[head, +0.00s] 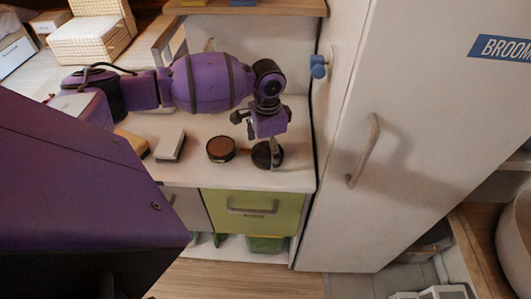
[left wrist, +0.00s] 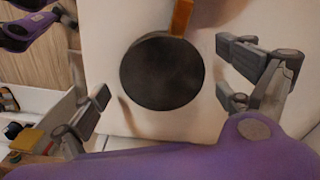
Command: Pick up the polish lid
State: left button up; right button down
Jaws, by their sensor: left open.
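The polish lid (head: 262,155) is a round black disc lying on the white counter near its right front edge. In the left wrist view the lid (left wrist: 162,72) shows as a dark disc between the spread fingers. My left gripper (head: 262,146) is open over the lid, and one finger hides part of it. In the wrist view the fingers of my gripper (left wrist: 165,90) stand clear on both sides of it. The open polish tin (head: 221,149), with brown polish, sits just left of the lid. My right gripper does not show.
A grey-white block (head: 170,145) and a tan block (head: 132,142) lie left of the tin. A tall white cabinet (head: 400,130) borders the counter on the right. A green drawer (head: 250,208) is below. An orange strip (left wrist: 181,17) shows beyond the lid.

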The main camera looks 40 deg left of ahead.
pick_arm(q)
jog(key=c, duration=1.2)
jog(key=shift+c, duration=0.2)
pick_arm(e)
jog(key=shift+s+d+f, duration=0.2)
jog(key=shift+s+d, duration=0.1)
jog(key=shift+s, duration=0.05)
pick_arm(q)
jog(key=shift+r, duration=0.1)
